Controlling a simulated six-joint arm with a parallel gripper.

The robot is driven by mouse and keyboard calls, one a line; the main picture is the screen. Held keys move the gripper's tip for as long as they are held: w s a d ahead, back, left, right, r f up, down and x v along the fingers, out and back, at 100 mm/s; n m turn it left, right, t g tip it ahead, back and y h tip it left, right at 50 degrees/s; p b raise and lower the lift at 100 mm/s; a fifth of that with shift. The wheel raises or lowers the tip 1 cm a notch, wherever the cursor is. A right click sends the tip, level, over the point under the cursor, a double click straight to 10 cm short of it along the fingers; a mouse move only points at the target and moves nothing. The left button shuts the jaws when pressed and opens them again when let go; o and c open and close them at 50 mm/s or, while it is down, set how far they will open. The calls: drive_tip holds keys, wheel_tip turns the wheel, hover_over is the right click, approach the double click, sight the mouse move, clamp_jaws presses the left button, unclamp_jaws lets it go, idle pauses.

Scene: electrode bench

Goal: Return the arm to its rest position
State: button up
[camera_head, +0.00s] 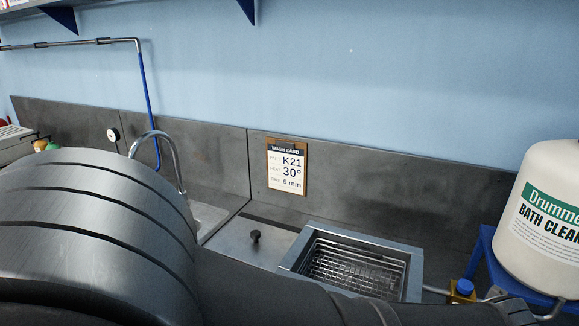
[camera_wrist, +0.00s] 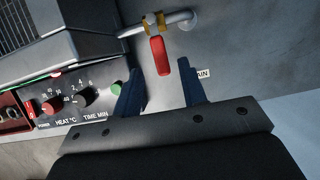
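My gripper (camera_wrist: 162,82) shows in the wrist view with its two dark blue fingers spread apart. It is open, and nothing is between the fingers. A red valve handle (camera_wrist: 158,56) on a brass fitting (camera_wrist: 155,24) of a pipe is just beyond the fingertips, in line with the gap. I cannot tell how far it is from them. In the head view large grey links of my arm fill the lower left and bottom, and the gripper's fingers cannot be made out there.
A bath with a wire basket (camera_head: 350,265) stands by a black-knobbed lid (camera_head: 255,237). A control panel (camera_wrist: 95,83) with knobs is left of the fingers. A white cleaner drum (camera_head: 545,215) sits on a blue stand (camera_head: 487,240) at right. A tap (camera_head: 165,140) and wash card (camera_head: 287,168) are behind.

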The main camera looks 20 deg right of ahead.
drive_tip(key=shift+x, duration=1.45)
drive_tip(key=shift+r, duration=0.1)
drive_tip(key=v, duration=1.8)
drive_tip(key=x, duration=1.8)
drive_tip(key=shift+w+f, duration=0.1)
drive_tip(key=shift+f, duration=0.2)
drive_tip(key=shift+s+d+r+n, duration=0.15)
drive_tip(key=shift+s+n, duration=0.1)
drive_tip(key=shift+n, duration=0.05)
drive_tip(key=shift+s+d+n+t+y, duration=0.3)
drive_tip(key=shift+d+n+y, duration=0.1)
drive_tip(key=shift+n, duration=0.6)
